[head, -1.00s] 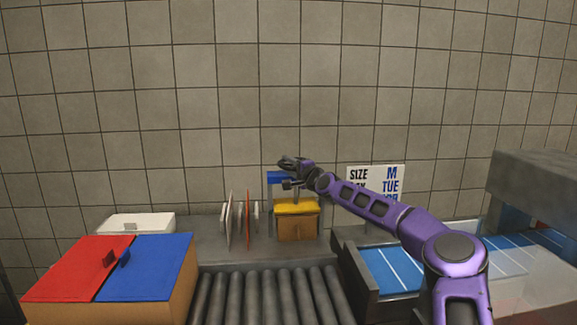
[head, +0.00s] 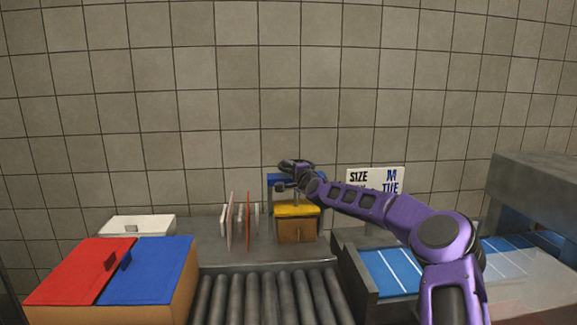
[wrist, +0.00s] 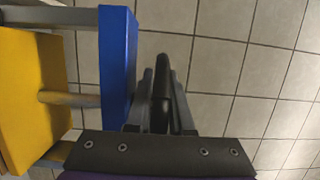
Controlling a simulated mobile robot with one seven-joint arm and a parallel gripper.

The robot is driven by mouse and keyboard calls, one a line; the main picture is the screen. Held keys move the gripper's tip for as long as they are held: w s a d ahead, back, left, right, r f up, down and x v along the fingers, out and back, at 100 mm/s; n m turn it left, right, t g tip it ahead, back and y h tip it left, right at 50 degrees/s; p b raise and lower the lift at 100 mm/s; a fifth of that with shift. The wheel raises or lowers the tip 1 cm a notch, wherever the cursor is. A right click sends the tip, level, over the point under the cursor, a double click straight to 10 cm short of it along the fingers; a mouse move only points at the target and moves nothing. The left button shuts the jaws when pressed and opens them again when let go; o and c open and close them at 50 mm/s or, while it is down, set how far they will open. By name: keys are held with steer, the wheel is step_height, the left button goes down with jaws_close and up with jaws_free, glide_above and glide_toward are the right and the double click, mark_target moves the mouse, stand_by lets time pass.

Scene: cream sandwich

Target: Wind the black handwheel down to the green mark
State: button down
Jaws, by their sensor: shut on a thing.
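The press has a blue crossbeam (wrist: 117,70), a yellow plate (head: 296,211) and a steel spindle. The plate is above a brown block (head: 296,230). The black handwheel (wrist: 160,95) is seen edge-on in the wrist view, beyond the blue beam from the yellow plate. My gripper (wrist: 163,82) is shut on the handwheel, one finger on each side. In the head view my gripper (head: 297,170) is at the top of the press and partly hides the wheel and beam. I cannot make out a green mark.
Thin upright plates (head: 240,222) stand left of the press. A roller conveyor (head: 265,298) lies in front. Red (head: 70,270) and blue (head: 150,268) lids are at left, and a blue-lined tray (head: 390,270) at right. A sign (head: 370,180) is behind my arm.

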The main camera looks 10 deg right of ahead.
steer(key=m+h+p, duration=0.1)
steer(key=h, duration=0.1)
steer(key=m+h+p, duration=0.2)
steer(key=h, duration=0.1)
steer(key=w+m+h+p, duration=0.1)
steer(key=h+p, duration=0.1)
steer(key=shift+a+r+m+h, duration=0.15)
steer(key=shift+r+m+h, duration=0.15)
steer(key=shift+m, duration=0.1)
steer(key=m+h, duration=0.1)
steer(key=h, duration=0.1)
steer(key=m+g+h+p, duration=0.1)
steer(key=h, duration=0.1)
steer(key=w+m+h+p, duration=0.1)
steer(key=m+h, duration=0.1)
steer(key=shift+d+f+g, duration=0.25)
steer(key=shift+d+g, duration=0.05)
steer(key=shift+d, duration=0.1)
steer(key=shift+m+g+h, duration=0.3)
steer(key=shift+m+h, duration=0.1)
steer(key=shift+h, duration=0.1)
steer(key=c, duration=1.1)
jaws_free()
steer(key=shift+s, duration=0.1)
steer(key=b+v, duration=0.2)
steer(key=v, duration=1.5)
steer(key=shift+s, duration=0.15)
